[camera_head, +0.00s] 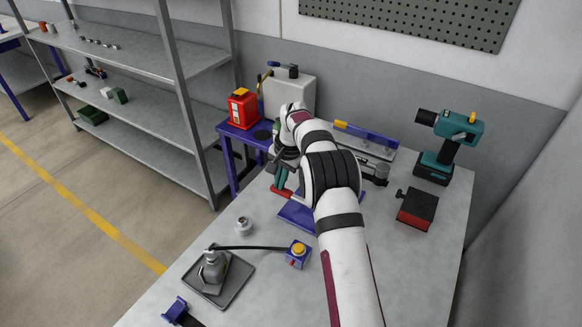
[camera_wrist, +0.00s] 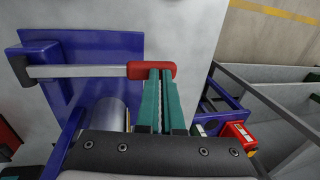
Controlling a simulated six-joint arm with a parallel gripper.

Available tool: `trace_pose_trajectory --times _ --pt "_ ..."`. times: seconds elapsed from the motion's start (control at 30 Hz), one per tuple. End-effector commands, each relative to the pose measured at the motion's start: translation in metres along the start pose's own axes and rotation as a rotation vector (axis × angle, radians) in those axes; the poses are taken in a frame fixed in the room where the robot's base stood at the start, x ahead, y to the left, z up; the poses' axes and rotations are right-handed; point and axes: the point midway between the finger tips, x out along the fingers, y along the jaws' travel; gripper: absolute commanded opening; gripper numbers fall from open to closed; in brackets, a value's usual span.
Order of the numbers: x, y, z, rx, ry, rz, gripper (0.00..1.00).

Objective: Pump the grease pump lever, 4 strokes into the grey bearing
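The pump lever is a bare metal bar (camera_wrist: 80,71) with a red grip (camera_wrist: 152,70), hinged on a blue upright of a blue base plate (camera_wrist: 112,50) in the wrist view. In the head view its red grip (camera_head: 281,192) shows beside the blue plate (camera_head: 298,217), partly behind my arm. My gripper (camera_wrist: 160,72) has its two teal fingers close together, tips at the red grip and seemingly touching it. The grip lies across both fingers rather than between them. The fingers also show in the head view (camera_head: 278,178).
A tray (camera_head: 233,281) holds a grey metal fitting (camera_head: 212,267). A small metal piece (camera_head: 243,226) stands nearby. A teal drill (camera_head: 448,140) and red-black box (camera_head: 417,208) stand right. A red canister (camera_head: 242,108) stands behind.

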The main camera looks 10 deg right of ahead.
Motion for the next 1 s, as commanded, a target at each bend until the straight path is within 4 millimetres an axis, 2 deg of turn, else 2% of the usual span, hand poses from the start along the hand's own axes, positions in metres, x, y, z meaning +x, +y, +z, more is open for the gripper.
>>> trace_pose_trajectory --times 0.33,0.73,0.87,1.0 --pt "0.013 0.001 0.001 -0.001 -0.004 0.003 0.00" --pt "0.012 0.001 0.001 -0.003 -0.004 0.005 0.00" --pt "-0.005 -0.004 0.001 -0.002 -0.001 0.000 0.00" --pt "-0.040 -0.013 -0.001 -0.001 0.006 -0.008 0.00"
